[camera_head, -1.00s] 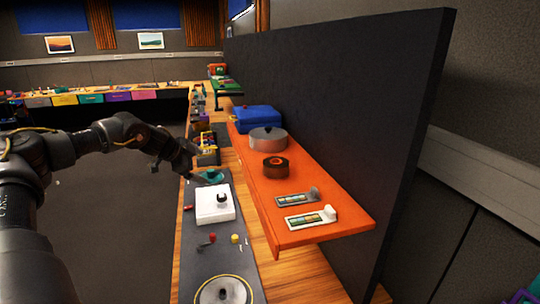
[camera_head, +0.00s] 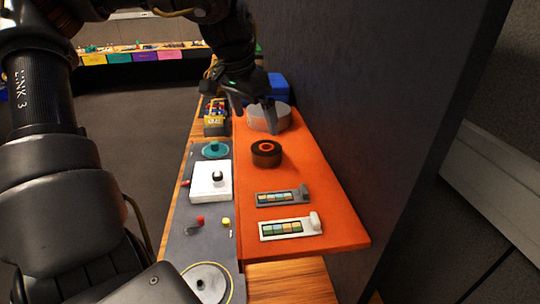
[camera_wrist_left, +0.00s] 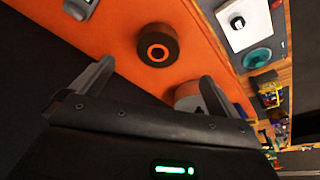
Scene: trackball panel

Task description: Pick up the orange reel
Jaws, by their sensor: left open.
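The reel (camera_head: 267,153) is a short dark brown cylinder with an orange ring around its centre hole. It lies flat on the orange shelf (camera_head: 325,185). My left gripper (camera_head: 254,112) is open and empty, pointing down above the shelf, behind the reel and near the round grey tin (camera_head: 284,118). In the left wrist view the reel (camera_wrist_left: 170,44) lies beyond the open fingertips, roughly centred between them, and apart from them. One finger partly covers the tin (camera_wrist_left: 187,95) there. My right gripper is not in view.
Two slide holders, one grey (camera_head: 283,197) and one white (camera_head: 290,228), lie nearer on the shelf. A blue case (camera_head: 279,86) stands behind the tin. A tall dark panel (camera_head: 400,110) rises along the shelf's right side. A white box (camera_head: 211,181) stands on the lower bench, left.

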